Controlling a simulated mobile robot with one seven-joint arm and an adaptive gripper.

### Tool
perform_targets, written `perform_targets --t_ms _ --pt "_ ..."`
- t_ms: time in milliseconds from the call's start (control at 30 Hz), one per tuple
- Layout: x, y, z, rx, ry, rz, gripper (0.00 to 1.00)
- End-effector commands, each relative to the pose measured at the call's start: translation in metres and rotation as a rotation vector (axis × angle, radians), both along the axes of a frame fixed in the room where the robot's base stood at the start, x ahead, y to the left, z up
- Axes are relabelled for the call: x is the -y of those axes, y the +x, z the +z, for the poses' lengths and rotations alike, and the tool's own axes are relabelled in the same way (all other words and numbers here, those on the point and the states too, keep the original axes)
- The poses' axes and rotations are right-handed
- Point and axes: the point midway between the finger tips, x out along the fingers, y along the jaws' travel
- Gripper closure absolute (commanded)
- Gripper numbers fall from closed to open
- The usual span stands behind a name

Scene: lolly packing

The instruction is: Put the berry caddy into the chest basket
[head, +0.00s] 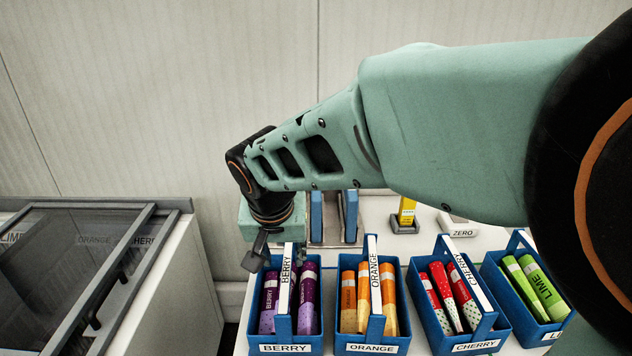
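The berry caddy (285,348) is a blue open box with a tall handle (285,275) labelled BERRY. It stands at the left end of the caddy row on the white counter and holds purple lollies. My gripper (256,252) is at the caddy's back left corner, beside the handle. Only one dark finger shows clearly, so its opening cannot be told, and I see no clear contact with the handle. The chest (160,290) stands at the left with a dark-framed glass top (70,250). Labels LIME, ORANGE and CHERRY show faintly through the glass; no berry label is readable.
The orange caddy (371,348), cherry caddy (476,346) and lime caddy (550,334) stand to the right, close together. Behind them are blue upright plates (349,215), a yellow block (406,211) and a ZERO-labelled item (459,228). A dark gap separates chest and counter.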

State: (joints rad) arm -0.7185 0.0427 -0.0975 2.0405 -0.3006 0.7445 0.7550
Motion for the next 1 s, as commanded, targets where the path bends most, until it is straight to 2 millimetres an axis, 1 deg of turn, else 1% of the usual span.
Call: perform_targets --t_ms 33,100,367,533,600,700,867,900,1000 --pt "0.000 0.003 -0.014 -0.002 -0.002 0.000 0.65" --pt "0.000 0.007 -0.025 -0.002 -0.002 0.000 0.65" --pt "0.000 0.013 -0.044 -0.002 -0.002 0.001 0.65" --pt "0.001 0.017 -0.071 -0.002 -0.001 0.001 0.65" --pt "0.001 0.022 -0.080 -0.002 -0.002 0.000 0.65" --pt "0.001 0.025 -0.084 0.000 -0.001 0.000 0.65" --pt "0.001 0.025 -0.082 0.000 0.000 0.001 0.65" --pt "0.001 0.025 -0.082 0.000 0.000 0.001 0.66" --pt "0.001 0.025 -0.082 0.000 0.000 0.001 0.77"
